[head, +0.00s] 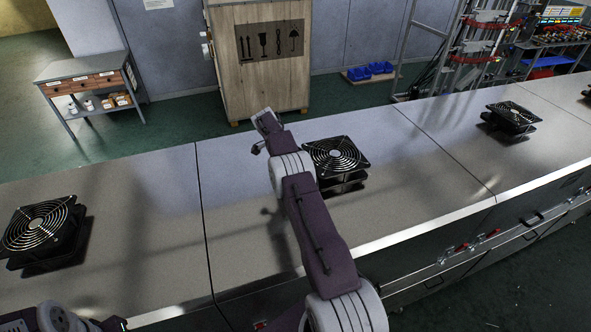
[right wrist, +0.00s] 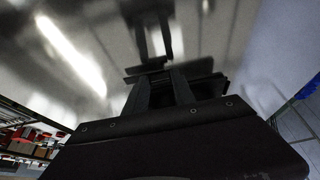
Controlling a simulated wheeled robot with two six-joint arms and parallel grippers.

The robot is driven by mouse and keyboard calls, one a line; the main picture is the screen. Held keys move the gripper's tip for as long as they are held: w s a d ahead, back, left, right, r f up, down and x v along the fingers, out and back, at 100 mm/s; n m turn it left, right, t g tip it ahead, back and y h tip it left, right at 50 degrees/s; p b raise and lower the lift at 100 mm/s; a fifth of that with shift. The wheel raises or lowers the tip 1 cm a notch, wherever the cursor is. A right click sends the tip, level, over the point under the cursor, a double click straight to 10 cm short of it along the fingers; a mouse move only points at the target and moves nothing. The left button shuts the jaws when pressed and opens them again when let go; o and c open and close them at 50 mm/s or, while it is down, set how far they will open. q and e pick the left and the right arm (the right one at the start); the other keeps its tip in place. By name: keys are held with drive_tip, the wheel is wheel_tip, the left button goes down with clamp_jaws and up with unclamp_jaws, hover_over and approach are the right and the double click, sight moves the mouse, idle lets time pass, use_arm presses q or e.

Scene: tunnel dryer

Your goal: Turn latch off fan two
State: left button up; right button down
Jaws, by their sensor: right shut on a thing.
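Black fans with ring grilles stand on the steel top: one at the left (head: 40,229), one in the middle (head: 336,158), one at the right (head: 512,117), with a sliver of another at the right edge. My right arm reaches over the top, just left of the middle fan. My right gripper (head: 258,149) is small and mostly hidden behind its wrist in the head view. In the right wrist view its dark fingers (right wrist: 162,90) are shut on a dark part (right wrist: 205,85); I cannot tell whether it is a latch. My left gripper is out of view; only part of its arm shows.
Red-handled clamps (head: 479,241) line the dryer's front face. Behind the steel top (head: 150,205) stand a wooden crate (head: 228,84), a small side table (head: 84,66) and blue bins (head: 370,71). The top between the left and middle fans is clear except for my arm.

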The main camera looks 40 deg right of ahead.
drive_tip(key=shift+d, duration=0.1)
drive_tip(key=c, duration=1.3)
unclamp_jaws()
drive_tip(key=shift+c, duration=0.2)
drive_tip(key=o, duration=0.3)
drive_tip(key=shift+d, duration=0.1)
